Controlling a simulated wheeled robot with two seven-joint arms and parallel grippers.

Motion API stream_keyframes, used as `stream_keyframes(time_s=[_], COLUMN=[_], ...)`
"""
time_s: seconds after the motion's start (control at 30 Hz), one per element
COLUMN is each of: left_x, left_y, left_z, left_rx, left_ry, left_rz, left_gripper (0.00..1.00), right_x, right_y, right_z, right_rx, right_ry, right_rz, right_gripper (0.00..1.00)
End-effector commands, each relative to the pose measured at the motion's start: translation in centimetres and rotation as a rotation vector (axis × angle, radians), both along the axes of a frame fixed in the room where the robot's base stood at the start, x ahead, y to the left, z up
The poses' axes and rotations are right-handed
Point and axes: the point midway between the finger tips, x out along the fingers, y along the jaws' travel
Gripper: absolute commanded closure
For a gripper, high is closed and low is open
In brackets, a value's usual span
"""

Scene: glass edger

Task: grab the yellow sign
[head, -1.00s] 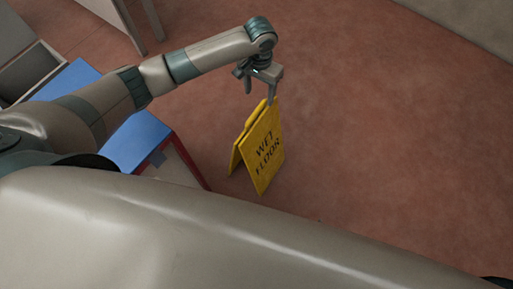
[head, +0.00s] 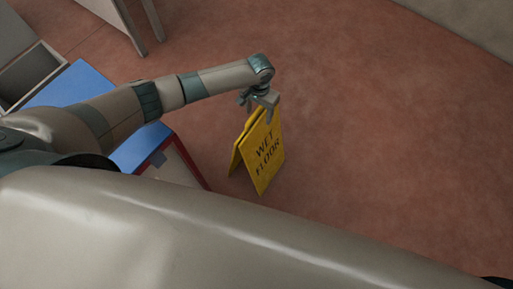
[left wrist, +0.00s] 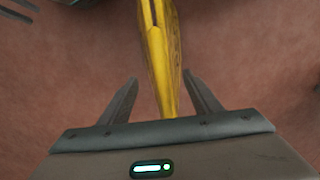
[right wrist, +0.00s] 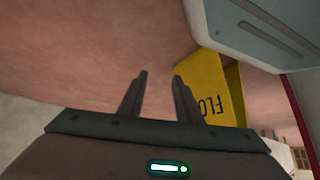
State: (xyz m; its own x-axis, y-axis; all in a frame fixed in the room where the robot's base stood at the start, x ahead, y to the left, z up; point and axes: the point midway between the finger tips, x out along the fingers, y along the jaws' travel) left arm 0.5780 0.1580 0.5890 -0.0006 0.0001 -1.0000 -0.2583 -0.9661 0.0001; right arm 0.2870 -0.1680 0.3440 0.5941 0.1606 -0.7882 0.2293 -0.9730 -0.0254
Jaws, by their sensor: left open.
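The yellow sign (head: 266,160), marked WET FLOOR, stands folded out like a tent on the reddish floor. My left gripper (head: 258,108) is over its top edge. In the left wrist view the sign's top (left wrist: 158,55) lies between the two open fingers (left wrist: 160,80), with a gap on each side. The gripper partly hides the sign's top in the head view. My right gripper (right wrist: 160,78) shows only in the right wrist view, with fingers apart and nothing between them. The sign (right wrist: 212,88) shows there beyond the right finger.
A blue-topped cabinet (head: 145,148) with red edges stands left of the sign, under my left arm. A grey open box (head: 30,75) and grey legs (head: 150,20) are at the upper left. The floor right of the sign is clear, up to a pale wall (head: 465,25).

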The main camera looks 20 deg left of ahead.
Motion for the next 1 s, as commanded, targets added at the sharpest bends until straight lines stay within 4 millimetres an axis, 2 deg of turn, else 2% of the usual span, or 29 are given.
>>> stream_keyframes(time_s=[0.47,0.63,0.8,1.0], left_x=[-0.1,-0.5,-0.8,-0.8], left_y=[0.1,0.5,0.7,0.7], left_z=[-0.6,-2.2,-4.4,-5.4], left_rx=[0.0,0.002,0.001,0.0], left_ry=[0.0,0.001,0.002,0.001], left_rz=[0.0,0.0,0.001,0.0], left_gripper=[0.42,0.42,0.42,0.42], right_x=[-0.1,-0.7,-2.2,-1.7], right_y=[0.0,-0.2,-0.6,-0.5], right_z=[0.0,-0.1,-1.2,-0.9], right_rx=[0.0,-0.006,-0.015,-0.012], right_ry=[0.002,0.02,0.057,0.045], right_rz=[0.0,0.0,0.0,0.0], right_gripper=[0.69,0.69,0.69,0.69])
